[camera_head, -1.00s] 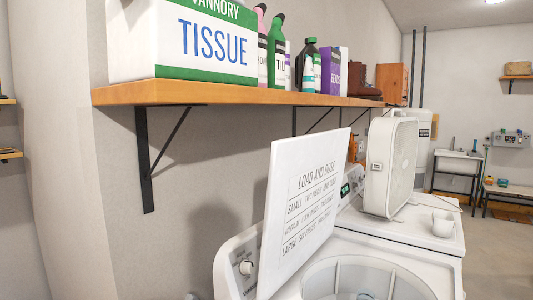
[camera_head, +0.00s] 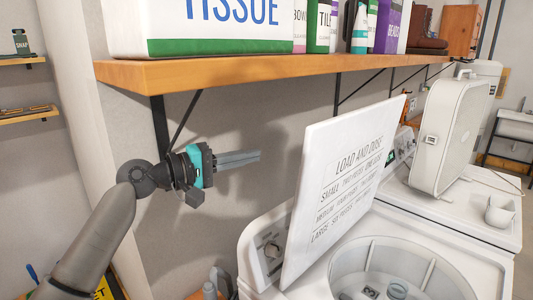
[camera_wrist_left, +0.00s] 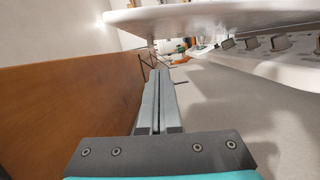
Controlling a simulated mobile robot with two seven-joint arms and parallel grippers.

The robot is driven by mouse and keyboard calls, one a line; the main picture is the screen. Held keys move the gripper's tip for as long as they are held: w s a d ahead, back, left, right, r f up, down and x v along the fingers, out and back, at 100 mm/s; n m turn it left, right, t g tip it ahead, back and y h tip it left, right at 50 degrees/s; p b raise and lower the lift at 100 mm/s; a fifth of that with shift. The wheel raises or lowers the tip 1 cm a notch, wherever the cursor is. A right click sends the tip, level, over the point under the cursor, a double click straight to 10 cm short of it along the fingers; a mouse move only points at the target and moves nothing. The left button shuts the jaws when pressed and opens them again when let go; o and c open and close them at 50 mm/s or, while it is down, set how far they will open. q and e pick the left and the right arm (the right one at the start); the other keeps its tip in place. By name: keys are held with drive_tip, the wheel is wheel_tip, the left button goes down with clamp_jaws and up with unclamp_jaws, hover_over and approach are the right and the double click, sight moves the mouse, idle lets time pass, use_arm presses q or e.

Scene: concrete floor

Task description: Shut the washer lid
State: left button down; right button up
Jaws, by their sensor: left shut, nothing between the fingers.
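The washer lid (camera_head: 345,185) is a white panel with "LOAD AND DOSE" printed on it. It stands raised, leaning back, above the washer (camera_head: 275,262). The open round drum (camera_head: 365,262) shows in front of it. My left gripper (camera_head: 258,156) is shut and empty, to the left of the lid and under the shelf, with a gap between fingertips and lid. In the left wrist view its fingers (camera_wrist_left: 158,75) are together, and a white panel edge (camera_wrist_left: 215,16), apparently the lid, is at the upper right. My right gripper is not in view.
A wooden shelf (camera_head: 235,72) with a tissue box (camera_head: 200,25) and bottles runs along the wall just above my left gripper. Black brackets (camera_head: 160,130) hang under it. A white fan (camera_head: 448,135) and a cup (camera_head: 499,210) stand on the neighbouring machine.

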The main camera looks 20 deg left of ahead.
use_arm(q)
drive_tip(key=w+d+p, duration=0.4)
drive_tip(key=w+d, duration=0.1)
drive_tip(key=d, duration=0.4)
drive_tip(key=shift+w+f, duration=0.3)
drive_tip(key=shift+f, duration=0.1)
